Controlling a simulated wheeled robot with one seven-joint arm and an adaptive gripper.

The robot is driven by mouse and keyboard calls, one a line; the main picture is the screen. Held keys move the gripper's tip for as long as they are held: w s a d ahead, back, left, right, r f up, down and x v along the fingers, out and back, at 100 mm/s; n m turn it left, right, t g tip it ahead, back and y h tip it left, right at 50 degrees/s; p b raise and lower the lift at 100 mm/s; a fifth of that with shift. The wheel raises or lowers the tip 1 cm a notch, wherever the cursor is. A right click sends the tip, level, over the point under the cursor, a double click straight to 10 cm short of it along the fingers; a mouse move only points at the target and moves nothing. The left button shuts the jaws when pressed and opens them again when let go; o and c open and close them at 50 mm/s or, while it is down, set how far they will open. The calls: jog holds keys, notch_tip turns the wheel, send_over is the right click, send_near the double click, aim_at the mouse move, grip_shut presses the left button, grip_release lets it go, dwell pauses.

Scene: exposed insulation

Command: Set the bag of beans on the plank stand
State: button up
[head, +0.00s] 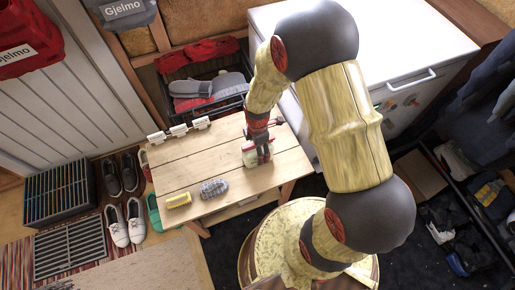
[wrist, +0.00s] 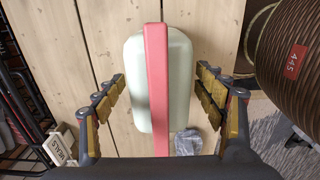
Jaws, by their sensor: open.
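The plank stand (head: 178,168) is a low pale wooden table; its planks also fill the back of the wrist view (wrist: 92,40). A pale, rounded object with a red band (head: 250,157) is on its right part, under my gripper (head: 264,153). In the wrist view this object (wrist: 180,85) lies between the spread fingers of my gripper (wrist: 160,90), with gaps on both sides. A grey, lumpy item (head: 213,189) lies near the stand's front edge; part of it shows in the wrist view (wrist: 188,141). I cannot tell for sure which is the bag of beans.
A yellow item (head: 178,201) lies at the stand's front left. White label blocks (head: 178,131) line its back edge. Shoes (head: 126,222) stand on the floor at left. A white cabinet (head: 420,50) is behind at right. The stand's middle is clear.

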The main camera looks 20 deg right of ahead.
notch_tip(320, 180, up, 12)
jog(key=p, duration=0.4)
jog(key=shift+r+p, duration=0.1)
jog(key=shift+p, duration=0.2)
notch_tip(320, 180, up, 19)
jog(key=s+m+t, duration=0.3)
jog(key=m, duration=0.5)
jog(key=s+r+m+t, duration=0.2)
jog(key=s+r+m, duration=0.8)
jog(key=s+r, duration=0.1)
jog(key=shift+r+t, duration=0.3)
jog(key=shift+r, duration=0.3)
